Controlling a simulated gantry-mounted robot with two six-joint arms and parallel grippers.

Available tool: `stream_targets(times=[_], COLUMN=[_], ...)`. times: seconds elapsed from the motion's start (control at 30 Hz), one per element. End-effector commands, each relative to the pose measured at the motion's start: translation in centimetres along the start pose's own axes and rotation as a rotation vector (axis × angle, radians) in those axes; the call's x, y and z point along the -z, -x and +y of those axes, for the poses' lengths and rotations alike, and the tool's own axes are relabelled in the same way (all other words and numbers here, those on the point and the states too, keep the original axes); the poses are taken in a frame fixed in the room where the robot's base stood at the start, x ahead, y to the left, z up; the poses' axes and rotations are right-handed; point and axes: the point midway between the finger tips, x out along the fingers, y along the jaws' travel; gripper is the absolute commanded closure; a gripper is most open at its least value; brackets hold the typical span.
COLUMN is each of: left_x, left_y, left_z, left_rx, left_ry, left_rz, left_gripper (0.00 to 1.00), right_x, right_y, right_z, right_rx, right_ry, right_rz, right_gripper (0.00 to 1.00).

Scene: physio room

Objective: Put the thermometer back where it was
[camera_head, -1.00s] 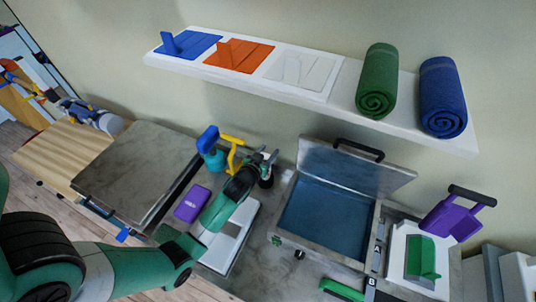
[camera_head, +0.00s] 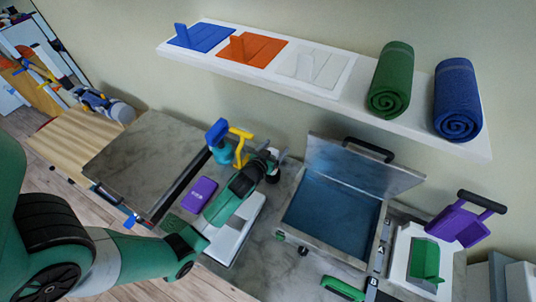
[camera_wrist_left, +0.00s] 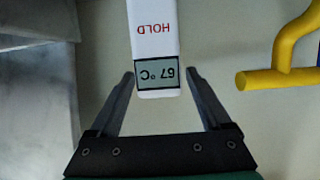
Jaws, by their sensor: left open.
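The thermometer (camera_wrist_left: 154,35) is a white stick with red HOLD lettering and a small grey display reading 67 °C. In the left wrist view its display end lies between the open fingers of my left gripper (camera_wrist_left: 160,78), with a gap on each side. The numbers appear upside down. In the head view my left gripper (camera_head: 280,157) is over the worktop, between the yellow handle and the open case. I cannot make out the thermometer there. My right gripper is not in view.
The yellow handle (camera_wrist_left: 283,72) is close on the right in the wrist view. The open case (camera_head: 328,218) with its raised lid (camera_head: 362,167) stands right of the gripper. A purple box (camera_head: 199,194) and a white tray (camera_head: 238,232) lie near my arm. A shelf (camera_head: 455,138) runs above.

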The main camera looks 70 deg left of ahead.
Motion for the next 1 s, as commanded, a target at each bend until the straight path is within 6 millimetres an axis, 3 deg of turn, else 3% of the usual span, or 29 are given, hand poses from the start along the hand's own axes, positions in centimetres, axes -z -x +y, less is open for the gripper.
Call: stream_targets(times=[0.3, 0.43, 0.6, 1.0], left_x=[0.0, 0.0, 0.0, 0.0], left_y=[7.7, 9.9, 10.8, 10.8], left_z=[0.0, 0.1, 0.0, 0.0], left_rx=[-0.002, -0.002, 0.000, 0.000], left_ry=[-0.001, -0.001, 0.000, 0.000], left_rz=[-0.002, -0.001, 0.000, 0.000], left_gripper=[0.18, 0.18, 0.18, 0.18], right_x=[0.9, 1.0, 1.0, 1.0], right_y=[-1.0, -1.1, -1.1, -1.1], right_z=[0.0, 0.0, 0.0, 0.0], right_rx=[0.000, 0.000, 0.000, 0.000], right_ry=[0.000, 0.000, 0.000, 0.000], right_rz=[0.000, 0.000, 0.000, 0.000], right_gripper=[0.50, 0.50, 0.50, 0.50])
